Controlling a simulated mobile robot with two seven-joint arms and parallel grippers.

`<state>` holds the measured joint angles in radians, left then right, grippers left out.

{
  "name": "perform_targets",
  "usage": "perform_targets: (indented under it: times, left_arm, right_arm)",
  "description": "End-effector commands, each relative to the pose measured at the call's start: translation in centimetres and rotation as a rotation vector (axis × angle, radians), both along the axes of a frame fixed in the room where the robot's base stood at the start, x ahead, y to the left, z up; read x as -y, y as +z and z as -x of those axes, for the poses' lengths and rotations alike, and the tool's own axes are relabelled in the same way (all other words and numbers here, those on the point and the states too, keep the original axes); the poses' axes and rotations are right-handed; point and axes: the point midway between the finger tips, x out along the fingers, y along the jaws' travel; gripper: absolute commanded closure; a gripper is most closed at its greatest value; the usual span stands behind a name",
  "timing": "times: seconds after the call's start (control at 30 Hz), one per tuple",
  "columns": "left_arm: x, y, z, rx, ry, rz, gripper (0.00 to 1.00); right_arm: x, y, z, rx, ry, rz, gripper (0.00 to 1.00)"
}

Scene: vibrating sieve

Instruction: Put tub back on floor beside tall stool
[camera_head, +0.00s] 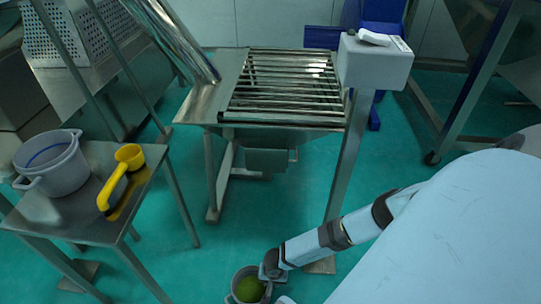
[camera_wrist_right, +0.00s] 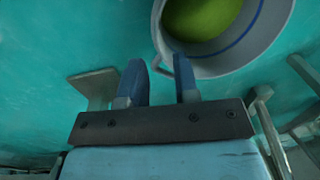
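A grey tub with green contents (camera_head: 248,286) is low at the bottom edge of the head view, partly cut off. In the right wrist view the tub (camera_wrist_right: 262,30) is at the top, with a blue line inside its wall. My right gripper (camera_wrist_right: 160,75) is open, its two fingers apart, with the tub's side handle at their tips. In the head view the right gripper (camera_head: 271,268) is at the tub's right side. I cannot tell whether the tub's base touches the floor. A metal stool-like stand (camera_head: 139,196) is at left. My left gripper is out of view.
A second grey tub (camera_head: 60,166) and a yellow scoop (camera_head: 118,180) rest on the stand. The sieve machine (camera_head: 240,116) with its bars stands at centre, with a grey control box (camera_head: 373,62) on a post. Green floor (camera_head: 190,262) is clear between stand and tub.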

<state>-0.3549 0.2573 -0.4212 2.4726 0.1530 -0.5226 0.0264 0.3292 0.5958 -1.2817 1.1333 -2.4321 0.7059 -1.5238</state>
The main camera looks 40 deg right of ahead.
Motion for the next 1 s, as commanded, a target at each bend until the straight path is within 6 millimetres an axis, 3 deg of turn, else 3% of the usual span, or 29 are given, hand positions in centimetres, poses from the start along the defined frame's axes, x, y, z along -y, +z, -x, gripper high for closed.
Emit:
perform_targets:
  times: [0.03,0.1,0.3,1.0]
  left_arm:
    - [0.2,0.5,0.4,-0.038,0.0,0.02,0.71]
    - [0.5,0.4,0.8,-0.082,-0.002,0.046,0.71]
    - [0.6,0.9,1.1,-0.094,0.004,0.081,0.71]
    - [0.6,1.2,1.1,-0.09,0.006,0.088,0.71]
  right_arm:
    - [0.1,1.8,0.0,0.002,0.002,0.0,0.71]
    - [0.2,2.9,0.1,0.001,0.0,0.0,0.71]
    - [0.2,4.8,0.2,0.001,0.001,0.0,0.71]
    - [0.2,5.4,0.2,0.001,0.0,0.0,0.71]
